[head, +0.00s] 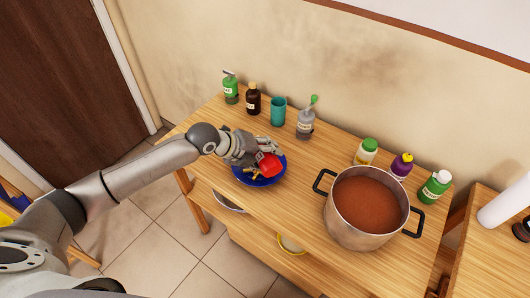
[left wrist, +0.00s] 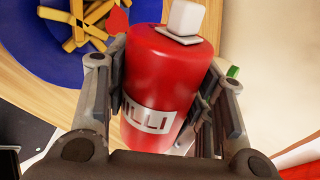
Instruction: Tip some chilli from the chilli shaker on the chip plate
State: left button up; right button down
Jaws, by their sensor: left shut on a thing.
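My left gripper (head: 257,157) is shut on the red chilli shaker (head: 269,164) and holds it over the blue chip plate (head: 264,181). In the left wrist view the chilli shaker (left wrist: 165,80) sits between the fingers, with part of its label and a white top showing. The chip plate (left wrist: 45,62) lies beyond it at the upper left, with yellow chips (left wrist: 90,30) and a red patch by them. In the head view the shaker looks tilted, and the arm hides part of the plate. My right gripper is not in view.
A large pot (head: 367,205) of reddish-brown liquid stands on the wooden table (head: 290,205) to the right. Several bottles and a teal cup (head: 278,111) stand along the back edge. A green bottle (head: 434,189) is at the far right. Bare table lies between plate and pot.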

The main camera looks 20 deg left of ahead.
pick_arm(q)
jog(key=shift+m+t+y, duration=0.3)
jog(key=shift+t, duration=0.1)
jog(key=shift+f, duration=0.15)
jog(key=shift+s+d+f+m+t, duration=0.1)
jog(key=shift+f+m+t, duration=0.05)
jog(key=shift+m+t, duration=0.2)
jog(key=shift+f+t+y, duration=0.1)
jog(key=shift+t+y, duration=0.35)
jog(key=shift+y, duration=0.05)
jog(key=shift+m, duration=0.25)
